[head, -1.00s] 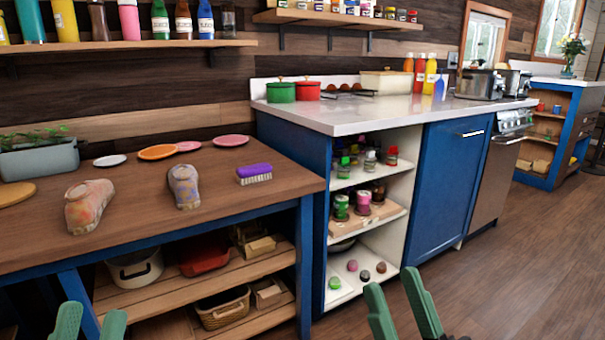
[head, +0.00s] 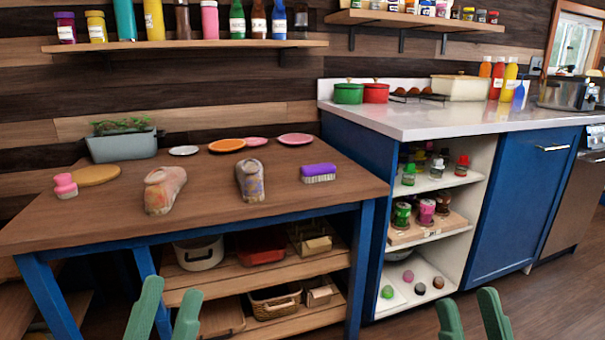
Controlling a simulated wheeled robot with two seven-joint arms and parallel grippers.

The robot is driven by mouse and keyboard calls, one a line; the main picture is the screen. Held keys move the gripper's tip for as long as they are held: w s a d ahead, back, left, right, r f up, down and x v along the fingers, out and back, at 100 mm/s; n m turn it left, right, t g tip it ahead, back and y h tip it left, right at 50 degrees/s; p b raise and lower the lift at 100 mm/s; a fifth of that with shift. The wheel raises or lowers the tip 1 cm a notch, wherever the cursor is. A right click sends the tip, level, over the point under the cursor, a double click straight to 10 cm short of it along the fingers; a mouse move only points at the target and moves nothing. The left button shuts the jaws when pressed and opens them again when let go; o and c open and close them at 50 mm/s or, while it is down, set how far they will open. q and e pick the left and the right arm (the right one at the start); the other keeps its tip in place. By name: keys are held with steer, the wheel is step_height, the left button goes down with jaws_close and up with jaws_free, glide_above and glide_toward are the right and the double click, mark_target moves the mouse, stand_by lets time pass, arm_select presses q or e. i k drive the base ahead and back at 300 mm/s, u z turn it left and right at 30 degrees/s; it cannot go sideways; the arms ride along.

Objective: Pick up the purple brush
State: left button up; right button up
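The purple brush (head: 318,172) lies on the right part of the wooden table, purple back up and pale bristles down. My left gripper (head: 162,312) is at the bottom of the head view, in front of the table and well apart from the brush. Its two green fingers are spread, with nothing between them. My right gripper (head: 474,316) is at the bottom right, in front of the blue cabinet. Its green fingers are also spread and empty.
On the wooden table (head: 110,218) two shoe-like objects (head: 163,188) (head: 250,180) stand left of the brush. Plates (head: 227,145) lie behind, with a planter (head: 122,146), a round board (head: 95,175) and a pink brush (head: 65,186) at left. Shelves below hold pots and baskets. The counter (head: 430,122) adjoins at right.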

mark_target(315, 173)
steer(key=u, duration=0.6)
steer(key=i, duration=1.45)
